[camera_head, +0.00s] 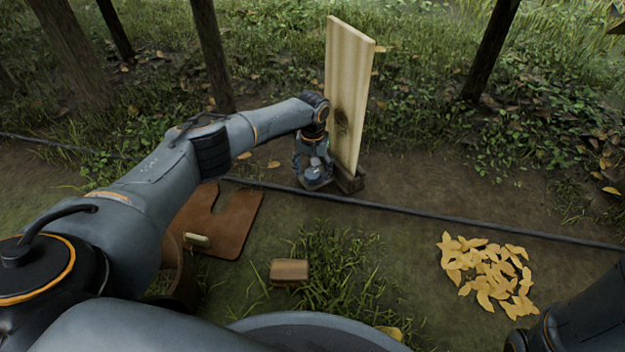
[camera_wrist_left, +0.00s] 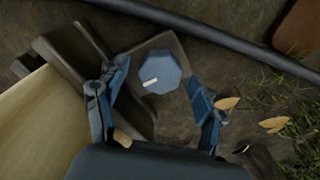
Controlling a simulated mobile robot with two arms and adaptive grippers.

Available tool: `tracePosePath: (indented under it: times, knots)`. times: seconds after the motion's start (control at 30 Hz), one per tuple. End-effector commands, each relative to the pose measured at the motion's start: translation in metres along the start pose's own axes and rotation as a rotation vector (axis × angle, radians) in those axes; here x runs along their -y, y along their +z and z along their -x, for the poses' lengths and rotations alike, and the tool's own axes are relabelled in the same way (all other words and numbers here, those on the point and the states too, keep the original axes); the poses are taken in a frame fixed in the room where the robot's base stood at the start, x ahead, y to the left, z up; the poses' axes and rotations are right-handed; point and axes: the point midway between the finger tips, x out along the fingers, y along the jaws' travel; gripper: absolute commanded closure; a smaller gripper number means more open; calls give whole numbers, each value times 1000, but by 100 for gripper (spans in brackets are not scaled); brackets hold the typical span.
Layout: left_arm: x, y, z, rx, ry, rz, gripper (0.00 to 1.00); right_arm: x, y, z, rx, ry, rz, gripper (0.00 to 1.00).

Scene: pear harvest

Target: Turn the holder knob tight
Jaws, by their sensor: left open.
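The holder (camera_head: 351,181) is a dark bracket on the ground with a pale wooden board (camera_head: 350,85) standing upright in it. In the left wrist view the holder (camera_wrist_left: 148,117) carries a blue-grey, many-sided knob (camera_wrist_left: 167,66) with a white mark on its top. My left gripper (camera_head: 314,163) points down at the holder, just left of the board. In the left wrist view its two open fingers (camera_wrist_left: 157,80) lie on either side of the knob, with gaps to it. I cannot tell their height relative to the knob. My right gripper is not in view.
A dark hose (camera_head: 430,212) runs along the ground beside the holder. A brown notched sheet (camera_head: 232,222), a small wooden block (camera_head: 290,270) and a pile of yellow leaves (camera_head: 487,268) lie nearer. Tree trunks (camera_head: 212,55) and undergrowth stand behind.

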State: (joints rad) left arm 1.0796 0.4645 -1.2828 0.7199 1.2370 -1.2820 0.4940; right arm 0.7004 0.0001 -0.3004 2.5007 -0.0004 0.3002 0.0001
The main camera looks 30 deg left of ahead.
Motion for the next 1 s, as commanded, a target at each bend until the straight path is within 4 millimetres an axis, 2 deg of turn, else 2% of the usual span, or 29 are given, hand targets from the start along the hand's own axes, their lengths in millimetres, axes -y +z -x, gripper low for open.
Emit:
tracePosePath:
  times: [0.03,0.13,0.47,0.73,1.0]
  knots:
    - [0,0,-7,-1,1,0,31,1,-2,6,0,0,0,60]
    - [0,0,-11,-1,1,0,31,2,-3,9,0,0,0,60]
    - [0,0,-11,-1,0,0,31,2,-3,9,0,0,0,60]
    - [0,0,-11,-1,0,0,85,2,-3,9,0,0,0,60]
    - [0,0,-10,1,0,-16,85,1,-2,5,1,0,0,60]
